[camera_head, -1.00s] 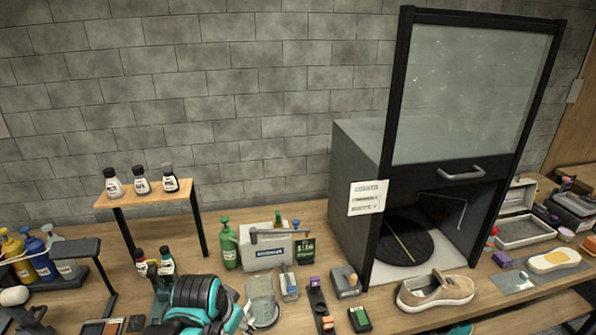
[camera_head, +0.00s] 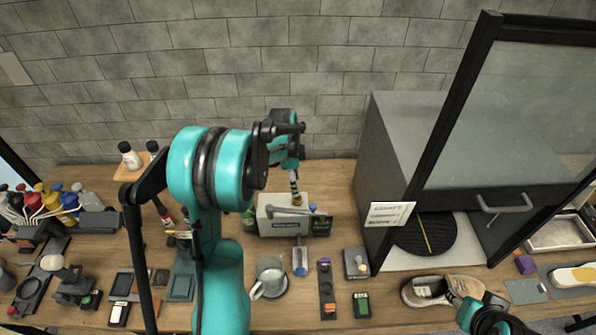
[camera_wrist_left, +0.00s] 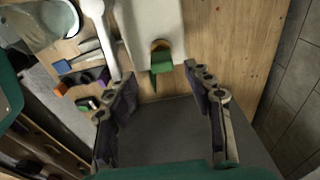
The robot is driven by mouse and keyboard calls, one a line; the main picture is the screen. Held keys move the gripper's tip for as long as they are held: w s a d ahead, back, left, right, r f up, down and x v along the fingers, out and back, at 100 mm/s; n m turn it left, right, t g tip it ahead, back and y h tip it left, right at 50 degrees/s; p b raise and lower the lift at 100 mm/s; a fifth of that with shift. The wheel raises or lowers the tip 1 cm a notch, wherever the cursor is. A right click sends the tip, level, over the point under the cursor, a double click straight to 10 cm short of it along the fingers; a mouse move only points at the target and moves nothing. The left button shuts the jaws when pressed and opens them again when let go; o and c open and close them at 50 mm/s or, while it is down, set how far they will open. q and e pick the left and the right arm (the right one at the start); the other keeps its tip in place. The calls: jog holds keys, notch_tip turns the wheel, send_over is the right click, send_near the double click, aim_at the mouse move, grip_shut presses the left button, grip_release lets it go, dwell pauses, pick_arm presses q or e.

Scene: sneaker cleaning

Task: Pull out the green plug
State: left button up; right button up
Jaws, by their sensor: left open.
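The green plug (camera_wrist_left: 162,60), with an orange-brown base, sits at the end of a white box in the left wrist view. In the head view a small part of the plug (camera_head: 297,200) shows just below my left gripper (camera_head: 293,182). The white box (camera_head: 284,227) stands on the table. In the wrist view my left gripper (camera_wrist_left: 164,92) is open, one finger on each side below the plug in the picture, holding nothing. My right gripper (camera_head: 464,304) is at the lower right by the beige shoe (camera_head: 412,290); its jaws are too hidden to tell.
A black cabinet (camera_head: 378,165) with a raised glass door stands to the right. A grey pitcher (camera_head: 268,278), a green spray bottle (camera_head: 248,218) and small tools sit around the white box. Bottles crowd the far left. Bare wood (camera_head: 335,190) lies behind the box.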

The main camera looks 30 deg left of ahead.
pick_arm(q)
jog(key=f, duration=0.4)
jog(key=shift+w+d, duration=0.15)
jog(key=shift+w, duration=0.25)
jog(key=shift+s+d+f, duration=0.1)
jog(key=shift+f, duration=0.35)
jog(key=shift+r, duration=0.1)
jog(key=c, duration=1.2)
